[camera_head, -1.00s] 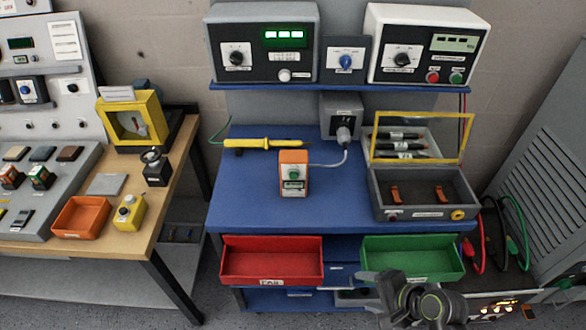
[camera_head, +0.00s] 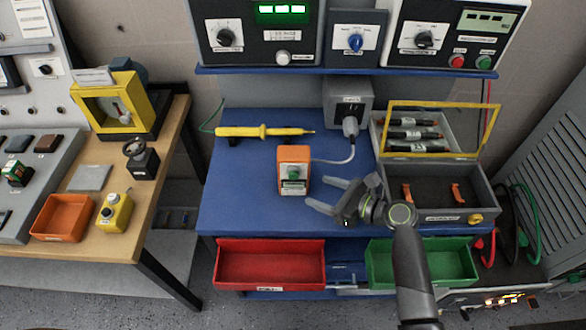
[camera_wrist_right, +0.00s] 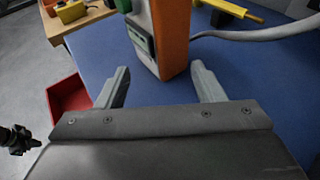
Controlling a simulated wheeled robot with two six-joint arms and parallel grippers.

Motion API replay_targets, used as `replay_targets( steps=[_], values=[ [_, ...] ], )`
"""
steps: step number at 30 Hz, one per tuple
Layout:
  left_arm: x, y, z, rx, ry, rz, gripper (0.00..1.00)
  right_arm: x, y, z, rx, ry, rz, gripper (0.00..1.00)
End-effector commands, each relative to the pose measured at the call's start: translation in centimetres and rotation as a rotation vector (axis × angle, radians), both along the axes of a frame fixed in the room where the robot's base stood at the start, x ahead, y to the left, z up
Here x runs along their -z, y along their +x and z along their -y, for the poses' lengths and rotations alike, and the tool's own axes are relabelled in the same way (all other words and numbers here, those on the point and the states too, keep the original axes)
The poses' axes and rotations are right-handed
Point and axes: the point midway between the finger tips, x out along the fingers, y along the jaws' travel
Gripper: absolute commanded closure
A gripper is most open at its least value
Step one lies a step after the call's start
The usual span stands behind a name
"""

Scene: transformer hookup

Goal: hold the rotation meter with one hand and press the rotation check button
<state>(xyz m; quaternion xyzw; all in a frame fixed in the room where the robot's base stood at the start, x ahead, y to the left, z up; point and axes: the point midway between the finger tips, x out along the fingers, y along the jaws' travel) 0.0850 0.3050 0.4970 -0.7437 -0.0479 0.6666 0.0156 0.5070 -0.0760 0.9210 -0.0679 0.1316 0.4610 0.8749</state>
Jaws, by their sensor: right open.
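The rotation meter (camera_head: 294,171) is an orange box with a light front panel and a green button (camera_head: 293,173). It stands upright on the blue bench, with a grey cable running to a wall socket box. My right gripper (camera_head: 325,196) is open and empty, low over the bench, just right of the meter with its fingers pointing towards it. In the right wrist view the meter (camera_wrist_right: 170,32) is beyond and between the two open fingers, apart from them; its top is cut off.
A yellow probe (camera_head: 262,132) lies behind the meter. A grey case (camera_head: 435,190) with a yellow-framed lid stands right of my gripper. A red bin (camera_head: 270,243) and a green bin (camera_head: 425,242) hang at the front. The bench left of the meter is clear.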

Motion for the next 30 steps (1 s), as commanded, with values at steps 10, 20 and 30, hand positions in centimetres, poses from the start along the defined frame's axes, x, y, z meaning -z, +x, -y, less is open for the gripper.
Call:
replay_targets(
  steps=[10, 20, 30],
  values=[
    [3.2, -0.9, 0.0, -0.002, -0.001, -0.015, 1.00, 1.5, 2.8, -4.2, -0.002, 0.001, 0.001, 0.38],
    [3.0, 0.7, 0.0, 0.002, 0.000, 0.010, 1.00, 2.4, 4.3, -6.4, -0.002, -0.003, 0.001, 0.38],
    [3.0, 0.2, 0.0, 0.000, 0.000, 0.001, 1.00, 2.5, 4.5, -6.6, -0.001, -0.003, 0.001, 0.38]
  ],
)
